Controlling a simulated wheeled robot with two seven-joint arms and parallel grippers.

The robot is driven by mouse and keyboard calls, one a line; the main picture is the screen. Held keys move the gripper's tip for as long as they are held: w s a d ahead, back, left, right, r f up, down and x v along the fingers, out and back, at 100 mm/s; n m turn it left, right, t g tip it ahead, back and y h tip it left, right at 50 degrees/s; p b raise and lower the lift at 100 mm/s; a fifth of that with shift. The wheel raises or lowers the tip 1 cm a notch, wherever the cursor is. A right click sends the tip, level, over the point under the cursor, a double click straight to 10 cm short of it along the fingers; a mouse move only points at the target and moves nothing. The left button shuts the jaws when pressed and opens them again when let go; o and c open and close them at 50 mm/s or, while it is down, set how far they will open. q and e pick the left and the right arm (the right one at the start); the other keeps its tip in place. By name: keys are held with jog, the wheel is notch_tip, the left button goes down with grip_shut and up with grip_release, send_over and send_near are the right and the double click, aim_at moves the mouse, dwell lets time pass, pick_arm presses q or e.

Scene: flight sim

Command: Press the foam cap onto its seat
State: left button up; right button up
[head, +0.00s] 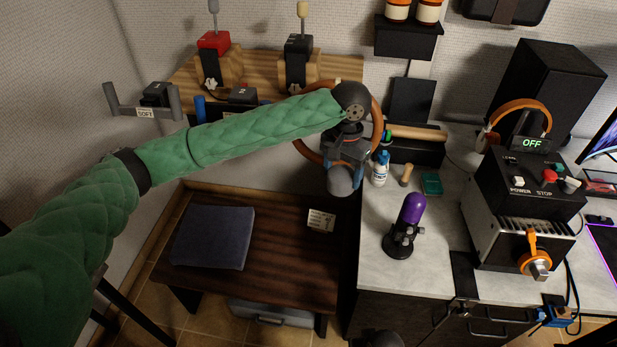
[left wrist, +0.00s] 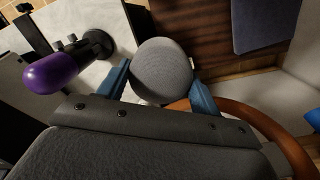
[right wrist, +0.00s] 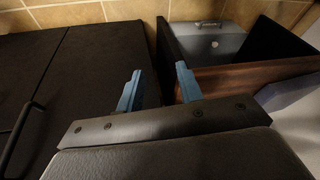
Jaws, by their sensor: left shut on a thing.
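The round grey foam cap (head: 341,181) hangs between the blue fingers of my left gripper (head: 346,168), near the left edge of the light counter. The left wrist view shows the cap (left wrist: 162,68) held between both fingers. A microphone with a purple top (head: 411,209) stands upright on the counter, to the right of the cap and apart from it. It also shows in the left wrist view (left wrist: 58,74). I cannot tell for sure which part is the cap's seat. My right gripper (right wrist: 158,88) is open and empty, low near a dark cabinet front.
A white bottle (head: 380,169) and a small wooden-handled tool (head: 406,175) stand behind the microphone. A control box (head: 530,185) with an OFF display is to the right. A brown bench (head: 285,245) with a grey cushion (head: 213,237) lies below left. An orange-brown hoop (head: 300,150) curves around the left gripper.

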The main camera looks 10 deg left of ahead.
pick_arm(q)
jog(key=s+d+r+n+p, duration=0.1)
jog(key=d+r+n+p, duration=0.1)
jog(key=d+n, duration=0.4)
jog(key=s+d+r+n+t+p, duration=0.1)
jog(key=d+r+n+p, duration=0.2)
jog(key=n, duration=1.2)
jog(key=s+d+r+n+p, duration=0.1)
jog(key=d+r+n, duration=0.3)
jog(key=d+n, duration=0.5)
jog(key=shift+d+n+h+p, duration=0.15)
jog(key=shift+n+h+p, duration=0.15)
jog(key=shift+n+p, duration=0.8)
pick_arm(e)
jog(key=s+d+f, duration=0.4)
jog(key=s+f, duration=0.2)
jog(key=f, duration=0.3)
jog(key=s+d+f+h, duration=0.1)
jog(key=s+d+f, duration=0.3)
jog(key=f, duration=0.6)
jog(key=s+d+f+g+h, duration=0.1)
jog(key=s+d+f, duration=0.4)
jog(key=s+f, duration=0.3)
jog(key=shift+f, duration=0.9)
pick_arm(q)
jog(key=shift+s, duration=0.1)
pick_arm(e)
jog(key=shift+d, duration=0.1)
jog(key=shift+s, duration=0.2)
